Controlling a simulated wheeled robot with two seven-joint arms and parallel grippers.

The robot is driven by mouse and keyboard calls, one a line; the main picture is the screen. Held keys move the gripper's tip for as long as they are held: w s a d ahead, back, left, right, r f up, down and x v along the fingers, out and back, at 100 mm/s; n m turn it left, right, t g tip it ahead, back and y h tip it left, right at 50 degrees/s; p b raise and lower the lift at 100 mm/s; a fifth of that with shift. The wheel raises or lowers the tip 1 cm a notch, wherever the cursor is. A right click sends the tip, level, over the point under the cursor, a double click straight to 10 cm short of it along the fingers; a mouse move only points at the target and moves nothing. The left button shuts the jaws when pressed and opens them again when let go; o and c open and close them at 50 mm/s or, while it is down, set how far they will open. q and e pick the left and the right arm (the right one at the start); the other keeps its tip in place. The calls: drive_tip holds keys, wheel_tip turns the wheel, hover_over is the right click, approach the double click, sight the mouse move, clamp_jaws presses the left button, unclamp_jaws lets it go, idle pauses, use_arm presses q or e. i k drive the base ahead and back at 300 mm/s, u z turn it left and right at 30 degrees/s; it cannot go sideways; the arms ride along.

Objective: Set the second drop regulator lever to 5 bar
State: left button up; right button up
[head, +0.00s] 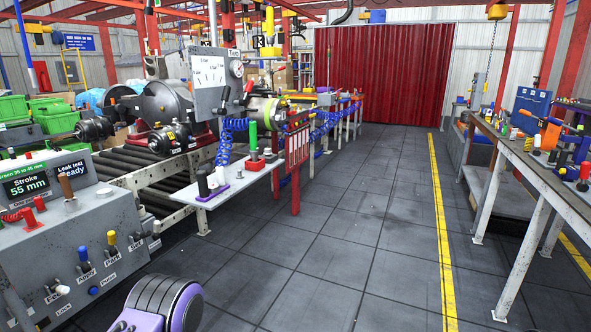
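A light grey gauge board (209,82) stands left of centre above the axle line, with small printed bar markings too small to read surely. A round dial gauge (237,69) sits at its right side under a "Tank" label. A black-handled lever (225,93) stands at the board's lower right edge. A blue coiled hose (231,132) hangs below it, and another blue coiled hose (325,124) hangs farther along the line. I cannot tell which lever is the second drop regulator's, nor its setting. Neither of my grippers is in view.
A grey control console (75,235) with levers and a "Stroke 55 mm" display stands at left. A small shelf (228,186) juts into the aisle. The tiled floor (340,230) is clear up to the red curtain (375,75). A workbench (530,170) stands at right.

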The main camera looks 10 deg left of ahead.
sight(223, 111)
drive_tip(key=u, duration=0.7)
drive_tip(key=i, duration=1.65)
drive_tip(key=u, duration=0.6)
